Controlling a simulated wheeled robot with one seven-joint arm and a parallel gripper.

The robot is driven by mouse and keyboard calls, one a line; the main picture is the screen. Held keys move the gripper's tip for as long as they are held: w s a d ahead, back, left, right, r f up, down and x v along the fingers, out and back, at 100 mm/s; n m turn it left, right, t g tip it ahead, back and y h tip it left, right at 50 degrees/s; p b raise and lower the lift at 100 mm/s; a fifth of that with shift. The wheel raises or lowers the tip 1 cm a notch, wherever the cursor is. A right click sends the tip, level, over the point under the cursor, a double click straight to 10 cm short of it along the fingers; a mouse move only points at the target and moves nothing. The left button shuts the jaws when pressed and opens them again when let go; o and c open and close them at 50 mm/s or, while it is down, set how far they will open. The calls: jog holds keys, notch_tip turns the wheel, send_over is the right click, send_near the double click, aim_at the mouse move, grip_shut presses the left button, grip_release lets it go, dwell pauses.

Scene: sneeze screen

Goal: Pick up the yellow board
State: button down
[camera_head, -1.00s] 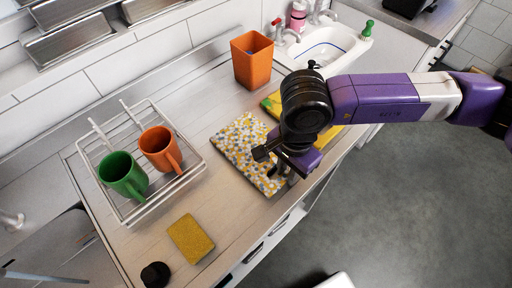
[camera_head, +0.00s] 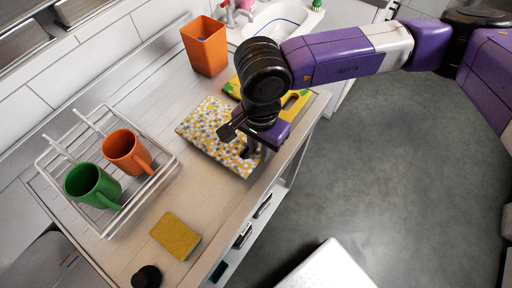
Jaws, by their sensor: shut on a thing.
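A board with white, yellow and grey speckles (camera_head: 208,130) lies flat at the front of the wooden counter. My gripper (camera_head: 254,151) points down at its right end, beside a dark slot in it, and is shut on that end. I cannot tell whether the board is clear of the counter. A plain yellow board with green patches (camera_head: 294,103) lies just behind my gripper, with a dark handle slot at its right end. My wrist hides its middle.
An orange square cup (camera_head: 205,46) stands behind the boards, near the white sink (camera_head: 285,20). A wire rack (camera_head: 107,229) with a green mug (camera_head: 90,186) and orange mug (camera_head: 125,153) stands left. A yellow sponge (camera_head: 175,236) lies at the front. Open floor lies right.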

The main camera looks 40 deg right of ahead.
notch_tip(320, 180, up, 19)
jog(key=b, duration=0.2)
jog(key=shift+f, duration=0.2)
